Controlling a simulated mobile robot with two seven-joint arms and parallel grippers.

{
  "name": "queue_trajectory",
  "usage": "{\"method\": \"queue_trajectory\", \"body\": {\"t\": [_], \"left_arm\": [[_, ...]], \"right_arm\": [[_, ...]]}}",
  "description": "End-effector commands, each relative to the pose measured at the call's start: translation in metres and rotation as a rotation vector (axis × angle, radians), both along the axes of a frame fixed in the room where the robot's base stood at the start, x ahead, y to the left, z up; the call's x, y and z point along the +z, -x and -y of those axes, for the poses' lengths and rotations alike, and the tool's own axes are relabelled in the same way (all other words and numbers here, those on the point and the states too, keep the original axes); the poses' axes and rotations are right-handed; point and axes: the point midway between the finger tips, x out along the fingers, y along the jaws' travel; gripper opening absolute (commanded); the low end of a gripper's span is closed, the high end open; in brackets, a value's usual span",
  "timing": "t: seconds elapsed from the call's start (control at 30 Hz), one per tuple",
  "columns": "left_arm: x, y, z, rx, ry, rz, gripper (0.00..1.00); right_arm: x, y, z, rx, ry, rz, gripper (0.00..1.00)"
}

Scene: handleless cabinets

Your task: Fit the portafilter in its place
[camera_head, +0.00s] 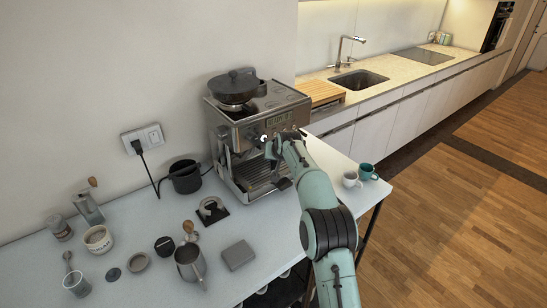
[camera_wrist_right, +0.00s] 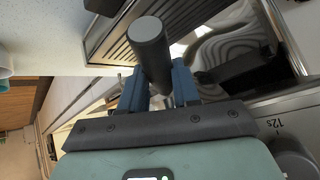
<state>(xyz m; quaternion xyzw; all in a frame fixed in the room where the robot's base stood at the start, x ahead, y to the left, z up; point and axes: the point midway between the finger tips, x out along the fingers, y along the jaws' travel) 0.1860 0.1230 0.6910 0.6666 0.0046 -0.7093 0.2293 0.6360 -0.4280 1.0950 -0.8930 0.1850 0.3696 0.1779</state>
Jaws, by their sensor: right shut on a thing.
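The espresso machine (camera_head: 232,125) stands on the white table against the wall, steel with a dark drip tray (camera_head: 262,176). My right gripper (camera_head: 272,146) is at the machine's front, below the control panel. In the right wrist view its blue fingers (camera_wrist_right: 160,88) are shut on the dark round handle of the portafilter (camera_wrist_right: 150,42). The drip tray's slats (camera_wrist_right: 125,42) show beside the handle. My left gripper is not in view.
A white cup (camera_head: 350,179) and a teal cup (camera_head: 367,171) stand right of my arm. A steel jug (camera_head: 189,262), a grey block (camera_head: 238,255) and a black jug (camera_head: 185,177) stand at left.

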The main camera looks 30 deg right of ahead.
Motion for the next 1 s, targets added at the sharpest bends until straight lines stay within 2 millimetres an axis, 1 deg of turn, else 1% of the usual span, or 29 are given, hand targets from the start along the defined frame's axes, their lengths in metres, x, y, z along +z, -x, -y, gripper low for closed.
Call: {"method": "queue_trajectory", "body": {"t": [0.03, 0.07, 0.57, 1.0], "left_arm": [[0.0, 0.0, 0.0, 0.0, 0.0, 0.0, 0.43], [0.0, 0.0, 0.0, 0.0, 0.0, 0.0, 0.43], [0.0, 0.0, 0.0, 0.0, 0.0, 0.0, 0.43], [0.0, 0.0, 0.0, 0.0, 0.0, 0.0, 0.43]], "right_arm": [[0.005, 0.0, 0.002, 0.007, 0.003, 0.01, 0.0], [0.005, 0.0, 0.003, 0.012, 0.002, 0.01, 0.0], [0.005, 0.001, 0.004, 0.029, 0.004, 0.011, 0.0], [0.004, 0.006, 0.014, 0.105, 0.008, 0.007, 0.0]]}}
